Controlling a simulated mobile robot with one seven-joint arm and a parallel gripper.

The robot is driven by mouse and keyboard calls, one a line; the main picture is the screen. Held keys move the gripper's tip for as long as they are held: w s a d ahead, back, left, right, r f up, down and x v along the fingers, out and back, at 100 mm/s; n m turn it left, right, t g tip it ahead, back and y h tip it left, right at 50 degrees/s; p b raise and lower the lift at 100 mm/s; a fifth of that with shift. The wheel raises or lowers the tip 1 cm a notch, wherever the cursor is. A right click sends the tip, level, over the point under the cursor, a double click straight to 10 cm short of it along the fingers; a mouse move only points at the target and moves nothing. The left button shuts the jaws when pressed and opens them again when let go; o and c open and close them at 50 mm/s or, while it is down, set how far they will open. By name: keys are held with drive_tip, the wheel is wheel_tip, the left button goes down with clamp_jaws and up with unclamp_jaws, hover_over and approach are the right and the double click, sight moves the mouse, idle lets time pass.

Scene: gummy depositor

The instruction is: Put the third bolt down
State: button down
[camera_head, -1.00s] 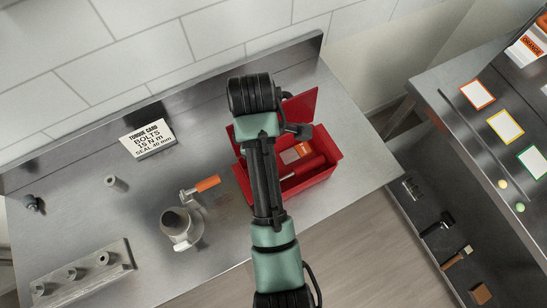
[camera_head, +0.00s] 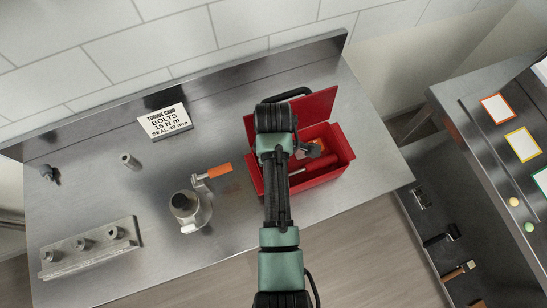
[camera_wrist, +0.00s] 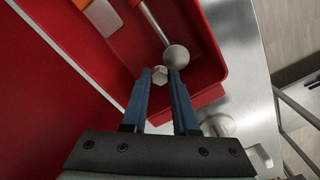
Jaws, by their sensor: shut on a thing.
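The third bolt (camera_wrist: 159,75), with a pale hexagonal head, is between the blue fingers of my gripper (camera_wrist: 166,78) in the wrist view. The fingers are shut on it, and its shank is not clearly visible. My gripper is over the open red toolbox (camera_wrist: 205,45), and the bolt appears above or inside it; I cannot tell whether it touches the floor. In the head view my arm covers part of the toolbox (camera_head: 342,160), and the bolt cannot be made out there.
A silver rod with a round end (camera_wrist: 176,57) lies in the toolbox close to the fingertips. A valve-like fitting with an orange handle (camera_head: 190,208), a torque card (camera_head: 165,121) and a metal block with three cylindrical pieces (camera_head: 90,250) stand left on the bench.

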drive_tip(key=shift+f, duration=0.45)
drive_tip(key=c, duration=0.7)
unclamp_jaws()
wheel_tip(320, 180, up, 13)
drive_tip(key=shift+r+p, duration=0.15)
drive_tip(key=shift+p, duration=1.05)
